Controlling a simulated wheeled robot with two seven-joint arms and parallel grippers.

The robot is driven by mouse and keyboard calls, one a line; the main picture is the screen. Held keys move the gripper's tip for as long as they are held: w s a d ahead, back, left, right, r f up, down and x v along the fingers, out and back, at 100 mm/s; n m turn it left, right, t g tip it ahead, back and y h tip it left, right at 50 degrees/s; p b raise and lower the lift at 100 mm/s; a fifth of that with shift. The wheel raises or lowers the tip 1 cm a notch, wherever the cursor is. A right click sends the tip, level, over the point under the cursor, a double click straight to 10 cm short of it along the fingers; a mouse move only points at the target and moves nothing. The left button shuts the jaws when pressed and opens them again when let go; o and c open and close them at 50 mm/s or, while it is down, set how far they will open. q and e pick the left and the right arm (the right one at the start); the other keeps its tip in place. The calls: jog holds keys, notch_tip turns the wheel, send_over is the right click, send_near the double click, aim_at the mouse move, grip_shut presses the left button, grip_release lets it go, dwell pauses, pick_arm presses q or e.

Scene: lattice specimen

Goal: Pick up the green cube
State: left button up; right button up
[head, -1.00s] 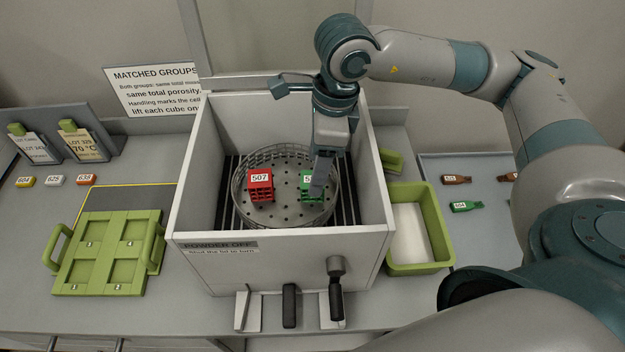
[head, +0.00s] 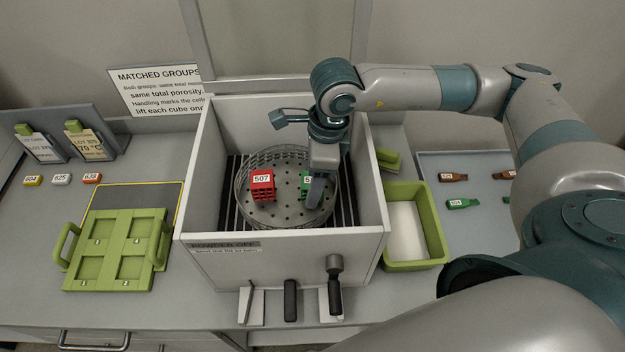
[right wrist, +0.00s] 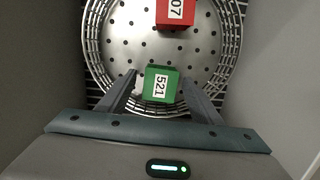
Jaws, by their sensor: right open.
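The green cube (right wrist: 161,86), labelled 521, sits on the perforated round basket floor inside the grey box. In the right wrist view it lies between the two spread fingers of my right gripper (right wrist: 160,94), with gaps on both sides. In the head view my right gripper (head: 313,192) reaches down into the basket and hides most of the green cube (head: 305,183). My left gripper does not show.
A red cube (head: 262,185) labelled 507 stands left of the green cube in the wire basket (head: 283,213). The grey box's walls (head: 290,262) surround the basket. A green tray (head: 415,265) is to the right, a green four-pocket holder (head: 110,284) to the left.

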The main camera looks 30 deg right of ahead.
jog(key=shift+f, duration=0.1)
jog(key=shift+c, duration=0.6)
jog(key=c, duration=1)
jog(key=shift+w+r+b, duration=0.1)
jog(key=shift+r+b, duration=0.25)
jog(key=shift+r, duration=0.2)
notch_tip(320, 180, up, 8)
jog(key=b, duration=0.3)
jog(key=shift+r, duration=0.5)
